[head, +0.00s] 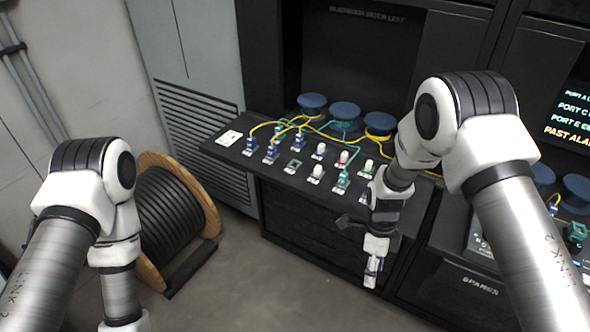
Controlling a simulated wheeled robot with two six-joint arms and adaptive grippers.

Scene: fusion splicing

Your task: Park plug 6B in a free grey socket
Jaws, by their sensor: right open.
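Blue plugs with yellow cables (298,141) stand at the left of the sloping dark panel (232,160). A teal plug (341,181) stands nearer the panel's front edge. The lettering is too small to read, so I cannot tell which plug is 6B. A grey socket (293,166) in the front row looks empty. My right gripper (371,277) is open, pointing down in front of the panel's front edge, to the right of the teal plug and apart from it. My left arm points down at the lower left; its gripper is out of the picture.
White-capped sockets (317,171) stand among the plugs. Blue spools (345,112) line the panel's back. A cable drum (172,215) stands on the floor at left. A drawer marked SPARES (478,284) and a screen (568,115) are at right. The floor before the cabinet is clear.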

